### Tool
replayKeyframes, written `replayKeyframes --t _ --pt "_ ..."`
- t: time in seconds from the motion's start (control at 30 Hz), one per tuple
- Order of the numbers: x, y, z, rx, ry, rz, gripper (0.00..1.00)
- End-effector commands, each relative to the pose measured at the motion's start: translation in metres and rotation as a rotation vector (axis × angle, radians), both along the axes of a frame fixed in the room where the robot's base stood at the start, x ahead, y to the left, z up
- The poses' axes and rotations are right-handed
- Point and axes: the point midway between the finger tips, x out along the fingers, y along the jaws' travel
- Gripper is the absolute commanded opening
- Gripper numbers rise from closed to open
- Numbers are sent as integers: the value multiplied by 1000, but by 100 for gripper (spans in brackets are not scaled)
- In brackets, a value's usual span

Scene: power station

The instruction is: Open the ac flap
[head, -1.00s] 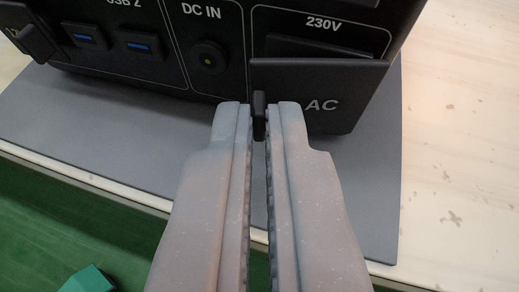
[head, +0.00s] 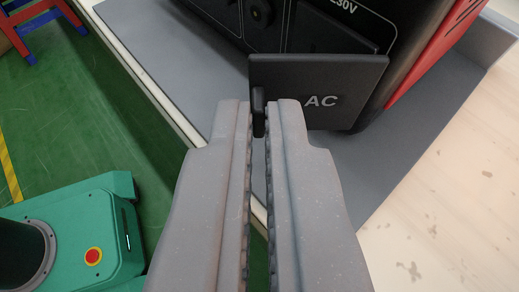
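The AC flap (head: 318,82) is a dark plate with white "AC" lettering, right of centre in the head view. It stands out at an angle from the front of the black power station (head: 218,14), in front of the part marked 230V. My gripper (head: 259,115) is shut on the small upright tab (head: 258,100) at the flap's left edge, with one finger on each side. The flap hides the lower part of the 230V section, and the fingers hide the lower end of the tab.
The station stands on a grey mat (head: 150,50) on a pale wooden table (head: 440,215). A red side panel (head: 436,52) is at the right. Beyond the table edge is green floor with a teal machine (head: 85,225) bearing a red button, and a red-and-blue stand (head: 35,25).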

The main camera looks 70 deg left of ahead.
Motion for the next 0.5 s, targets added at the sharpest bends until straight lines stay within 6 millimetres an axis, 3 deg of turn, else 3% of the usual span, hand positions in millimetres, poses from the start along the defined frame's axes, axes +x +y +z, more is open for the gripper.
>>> replayKeyframes --t 0.5 --pt "8 -10 1 5 -1 230 0"
